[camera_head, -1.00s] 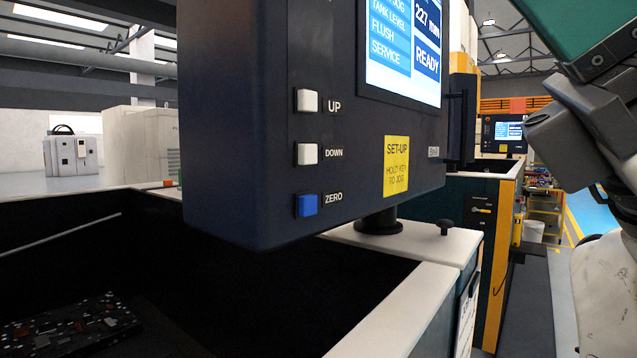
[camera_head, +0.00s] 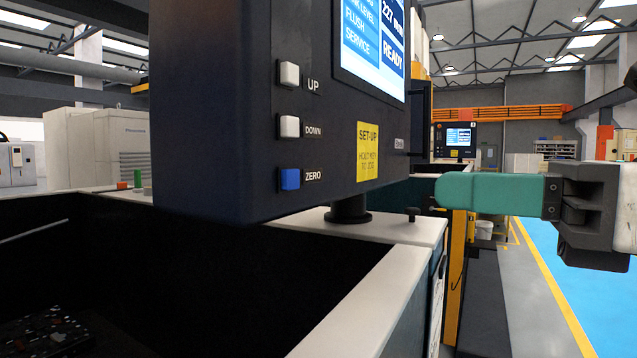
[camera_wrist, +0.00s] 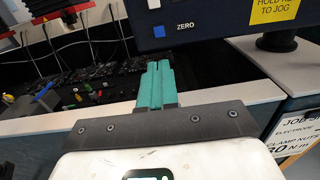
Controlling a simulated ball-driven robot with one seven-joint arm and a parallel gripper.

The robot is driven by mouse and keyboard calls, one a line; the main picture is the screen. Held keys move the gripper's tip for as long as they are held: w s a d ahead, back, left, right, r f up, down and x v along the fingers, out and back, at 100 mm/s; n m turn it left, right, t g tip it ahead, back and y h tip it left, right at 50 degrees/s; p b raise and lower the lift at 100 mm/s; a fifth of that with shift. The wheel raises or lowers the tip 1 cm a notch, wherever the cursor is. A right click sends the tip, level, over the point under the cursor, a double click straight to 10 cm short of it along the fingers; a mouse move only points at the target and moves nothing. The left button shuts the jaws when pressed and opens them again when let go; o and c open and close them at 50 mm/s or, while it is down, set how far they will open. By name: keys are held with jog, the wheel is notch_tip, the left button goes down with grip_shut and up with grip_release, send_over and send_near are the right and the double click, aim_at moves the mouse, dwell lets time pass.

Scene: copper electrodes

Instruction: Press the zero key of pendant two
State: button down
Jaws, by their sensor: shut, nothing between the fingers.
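A dark pendant (camera_head: 240,130) with a lit screen stands on a short post at the tank's edge. Its blue ZERO key (camera_head: 289,179) is the lowest key, under the white UP key (camera_head: 289,74) and the white DOWN key (camera_head: 289,126). In the wrist view the blue key (camera_wrist: 157,31) shows at the top, beyond and slightly left of the fingertips. My gripper (camera_head: 437,190) has green fingers, shut and empty, pointing left in the head view. It is to the right of the pendant, apart from it. In the wrist view the shut fingertips (camera_wrist: 159,64) sit below the pendant.
A dark open tank (camera_head: 150,270) with a pale rim (camera_head: 370,290) lies below the pendant. A black knob (camera_head: 413,214) stands on the rim near the post. Another lit pendant (camera_head: 458,137) is farther back. Blue floor (camera_head: 590,300) is open at the right.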

aim_at(294, 181)
jog(key=p+x, duration=0.3)
jog(key=x, duration=1)
jog(key=shift+s, duration=0.1)
jog(key=shift+w+a+p, duration=0.35)
jog(key=shift+a, duration=0.1)
jog(key=shift+a, duration=0.1)
